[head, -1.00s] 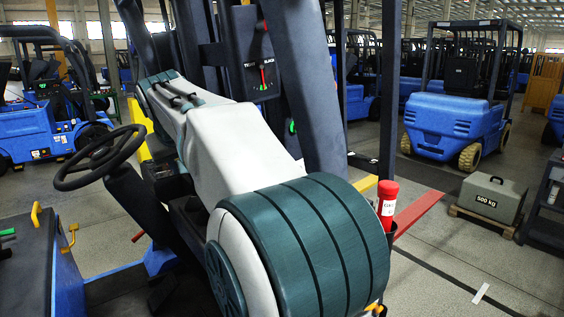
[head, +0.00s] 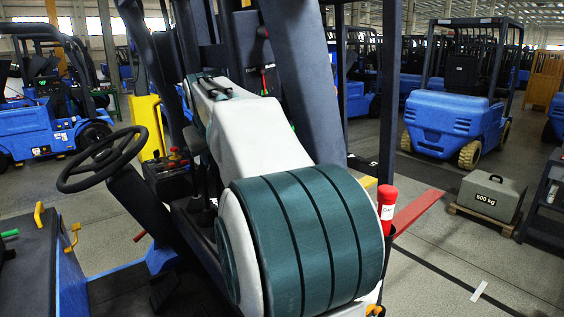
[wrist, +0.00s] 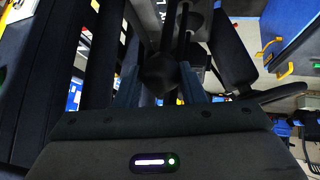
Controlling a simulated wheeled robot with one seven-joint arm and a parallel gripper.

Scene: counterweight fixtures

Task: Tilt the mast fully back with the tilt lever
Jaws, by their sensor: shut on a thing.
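In the wrist view, my gripper (wrist: 160,88) is shut around the round black knob of the tilt lever (wrist: 160,72), with a fingertip on each side. The lever's dark rod runs up from the knob in that picture. In the head view, my white and teal arm hides the gripper and this lever. Thick dark uprights that look like the mast (head: 303,85) rise behind my arm, leaning in the picture. The tilt gauge (head: 270,80) on a dark panel is mostly covered by my arm, so its needle cannot be read clearly.
A steering wheel (head: 103,160) and a console with red-knobbed levers (head: 172,163) stand left of my arm.

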